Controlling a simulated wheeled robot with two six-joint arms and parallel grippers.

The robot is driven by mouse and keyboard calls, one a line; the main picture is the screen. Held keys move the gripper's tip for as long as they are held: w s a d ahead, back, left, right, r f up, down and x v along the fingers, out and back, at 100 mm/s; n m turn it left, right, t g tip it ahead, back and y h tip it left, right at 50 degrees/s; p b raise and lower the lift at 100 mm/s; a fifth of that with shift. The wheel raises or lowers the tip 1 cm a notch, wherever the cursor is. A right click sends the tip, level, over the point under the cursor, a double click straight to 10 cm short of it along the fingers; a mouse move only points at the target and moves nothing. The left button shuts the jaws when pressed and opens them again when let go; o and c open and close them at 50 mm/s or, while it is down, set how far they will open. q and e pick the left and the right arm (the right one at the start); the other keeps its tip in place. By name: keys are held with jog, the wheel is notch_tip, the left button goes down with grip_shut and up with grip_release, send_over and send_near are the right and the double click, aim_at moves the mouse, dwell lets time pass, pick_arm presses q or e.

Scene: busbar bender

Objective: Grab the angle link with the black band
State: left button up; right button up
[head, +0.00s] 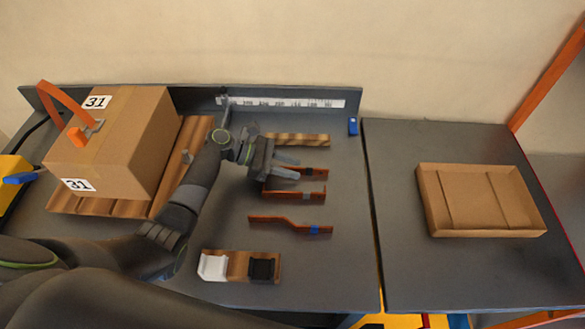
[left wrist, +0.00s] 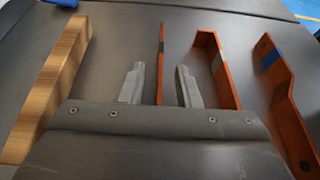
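Three orange-copper links lie in a column on the grey bench. The top link (head: 313,171) has a dark band and is partly hidden by my gripper. The lowest link (head: 275,220) is stepped and has a blue band. My left gripper (head: 287,168) is open above the top link. In the left wrist view its fingers stand on either side of that thin link (left wrist: 161,60), apart from it. My right gripper is not in view.
A striped wooden bar (head: 298,139) lies behind the links. A wooden holder (head: 238,264) with a white and a black block is in front. A large carton (head: 120,140) stands left on slats. A shallow cardboard tray (head: 430,200) lies on the right table.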

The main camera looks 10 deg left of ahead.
pick_arm(q)
grip_shut()
jog(key=shift+r, duration=0.1)
